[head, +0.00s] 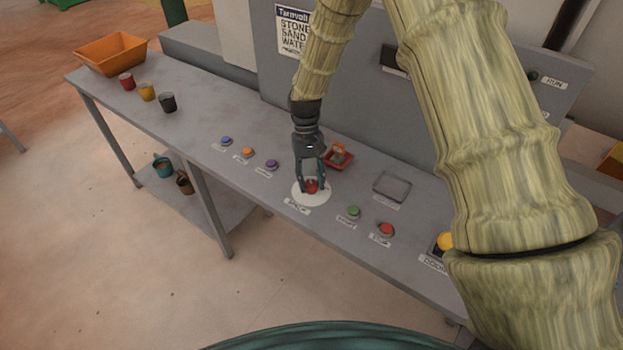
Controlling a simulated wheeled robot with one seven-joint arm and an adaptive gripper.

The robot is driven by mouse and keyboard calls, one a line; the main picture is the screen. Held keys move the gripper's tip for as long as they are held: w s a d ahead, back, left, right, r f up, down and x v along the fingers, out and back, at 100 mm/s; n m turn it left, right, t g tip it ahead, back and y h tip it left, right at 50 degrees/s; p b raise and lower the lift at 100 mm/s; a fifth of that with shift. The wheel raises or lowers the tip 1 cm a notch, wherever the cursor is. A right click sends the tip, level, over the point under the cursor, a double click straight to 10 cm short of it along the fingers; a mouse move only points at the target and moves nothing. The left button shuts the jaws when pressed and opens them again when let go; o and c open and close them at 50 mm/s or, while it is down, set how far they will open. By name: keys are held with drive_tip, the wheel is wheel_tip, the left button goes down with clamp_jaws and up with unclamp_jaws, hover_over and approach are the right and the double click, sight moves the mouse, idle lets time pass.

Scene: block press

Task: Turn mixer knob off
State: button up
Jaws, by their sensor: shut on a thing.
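A red knob (312,188) sits in the middle of a white round dial (302,201) on the grey bench. A small label (296,207) lies at the dial's front edge; its print is too small to read surely. My gripper (311,184) points down over the dial, and its dark fingers are shut on the red knob, one on each side. The fingers hide part of the knob, and I cannot tell which way it is turned.
Left of the dial are blue, orange and purple buttons (271,165). Three cups (147,92) and an orange bin (110,53) stand far left.

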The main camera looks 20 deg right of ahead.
drive_tip(key=shift+s+f, duration=0.1)
drive_tip(key=o, duration=1)
drive_tip(key=v, duration=1.2)
drive_tip(key=shift+w, duration=0.2)
drive_tip(key=shift+d, duration=0.15)
